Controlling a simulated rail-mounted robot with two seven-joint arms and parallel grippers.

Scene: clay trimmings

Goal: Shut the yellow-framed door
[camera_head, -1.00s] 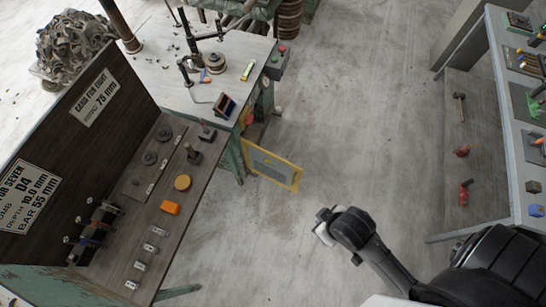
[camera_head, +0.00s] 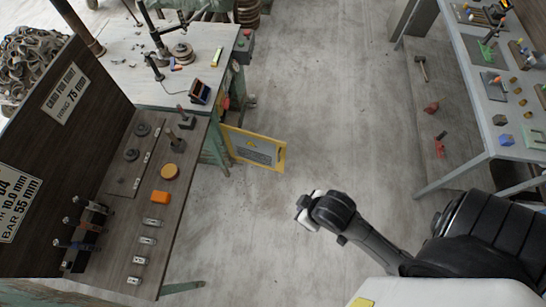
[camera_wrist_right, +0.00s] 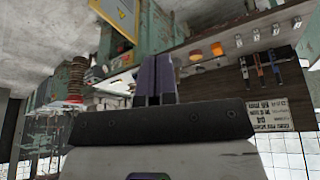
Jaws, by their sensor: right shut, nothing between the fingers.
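The yellow-framed door (camera_head: 252,147) stands open in the head view, sticking out to the right from the green machine below the white-topped bench. Its panel is grey with a small yellow mark. The door also shows at the top of the right wrist view (camera_wrist_right: 122,14). My right gripper (camera_head: 305,211) is in front of and to the right of the door, apart from it, with clear floor between. In the right wrist view its two dark fingers (camera_wrist_right: 153,82) are together with nothing between them. My left gripper is not in view.
A wooden workbench (camera_head: 150,205) with an orange block and several small parts stands at the left. A grey table (camera_head: 480,125) with tools stands at the right. A hammer (camera_head: 422,69) and red items lie near it. The floor (camera_head: 330,110) between is open.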

